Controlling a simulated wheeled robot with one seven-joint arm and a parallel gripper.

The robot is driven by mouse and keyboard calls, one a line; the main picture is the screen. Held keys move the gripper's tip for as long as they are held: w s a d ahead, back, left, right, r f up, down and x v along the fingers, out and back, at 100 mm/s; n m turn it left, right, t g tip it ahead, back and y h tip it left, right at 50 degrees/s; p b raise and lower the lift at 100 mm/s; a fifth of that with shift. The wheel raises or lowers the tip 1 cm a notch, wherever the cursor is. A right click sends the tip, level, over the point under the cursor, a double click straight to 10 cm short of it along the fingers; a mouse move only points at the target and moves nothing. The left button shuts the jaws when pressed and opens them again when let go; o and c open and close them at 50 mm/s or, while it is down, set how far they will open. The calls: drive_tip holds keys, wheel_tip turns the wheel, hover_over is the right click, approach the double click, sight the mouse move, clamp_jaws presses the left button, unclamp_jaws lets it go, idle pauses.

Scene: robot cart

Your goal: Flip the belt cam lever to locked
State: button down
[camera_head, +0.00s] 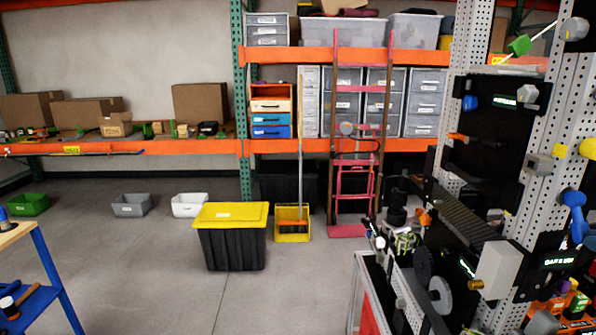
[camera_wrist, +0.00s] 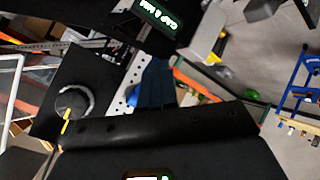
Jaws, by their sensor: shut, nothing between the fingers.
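I cannot make out for certain which part is the belt cam lever or how it is set. A black panel with a lit green display (camera_head: 558,261) is at the lower right of the head view. What looks like the same display shows upside down in the wrist view (camera_wrist: 155,14). A blue handle (camera_head: 575,213) is above it, and a pale grey box (camera_head: 497,268) is to its left. The wrist view shows a round black dial (camera_wrist: 72,100) with a grey ring and a yellow strip. No gripper fingers can be made out in either view.
A perforated metal frame (camera_head: 533,130) with several black panels fills the right side. A yellow-lidded black bin (camera_head: 233,252) and a red hand truck (camera_head: 351,185) stand on the floor. Orange shelving (camera_head: 180,147) runs along the back.

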drive_tip(key=shift+w+f, duration=0.3)
drive_tip(key=shift+w, duration=0.45)
drive_tip(key=v, duration=0.1)
drive_tip(key=p+v, duration=0.1)
drive_tip(key=v, duration=0.2)
drive_tip(key=shift+w+r+p, duration=0.25)
drive_tip(key=shift+r+p, duration=0.15)
idle(0.4)
